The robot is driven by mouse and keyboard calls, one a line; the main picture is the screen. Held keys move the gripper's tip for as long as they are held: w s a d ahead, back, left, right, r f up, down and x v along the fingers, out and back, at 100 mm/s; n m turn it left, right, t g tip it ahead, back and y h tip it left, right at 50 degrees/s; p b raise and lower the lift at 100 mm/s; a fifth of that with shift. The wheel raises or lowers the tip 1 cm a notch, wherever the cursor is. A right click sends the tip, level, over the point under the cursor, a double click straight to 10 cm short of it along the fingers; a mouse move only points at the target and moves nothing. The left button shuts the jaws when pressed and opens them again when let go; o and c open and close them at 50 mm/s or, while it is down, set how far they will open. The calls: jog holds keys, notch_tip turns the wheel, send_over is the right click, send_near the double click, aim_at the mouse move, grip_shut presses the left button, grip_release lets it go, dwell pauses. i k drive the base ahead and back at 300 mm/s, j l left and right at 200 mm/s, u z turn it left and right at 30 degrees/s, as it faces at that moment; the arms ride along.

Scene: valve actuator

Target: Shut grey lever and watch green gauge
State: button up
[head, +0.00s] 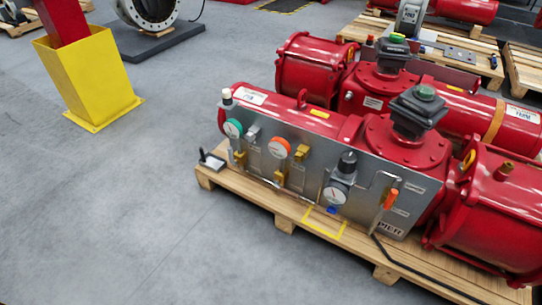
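The green gauge (233,128) is a round dial with a green rim at the left end of the grey metal panel (362,183) on the red valve actuator. Its needle is too small to read. A small grey lever (252,132) sits just right of the green gauge, at the top of a pipe fitting. I cannot tell its exact angle or whether its valve is open or shut. My gripper is not in view.
The panel also carries an orange gauge (280,148), a yellow lever (302,153), a white gauge (336,193) and an orange handle (391,198). A wooden pallet (262,206) bears the actuator. A yellow post guard (88,78) stands left; grey floor before the pallet is clear.

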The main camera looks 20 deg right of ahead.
aim_at(229, 152)
jog(key=i+j+z, duration=0.2)
jog(key=i, duration=0.25)
jog(key=i+z, duration=0.15)
jog(key=i, duration=0.35)
jog(key=i+j+z, duration=0.2)
jog(key=i, duration=0.25)
jog(key=j, duration=0.1)
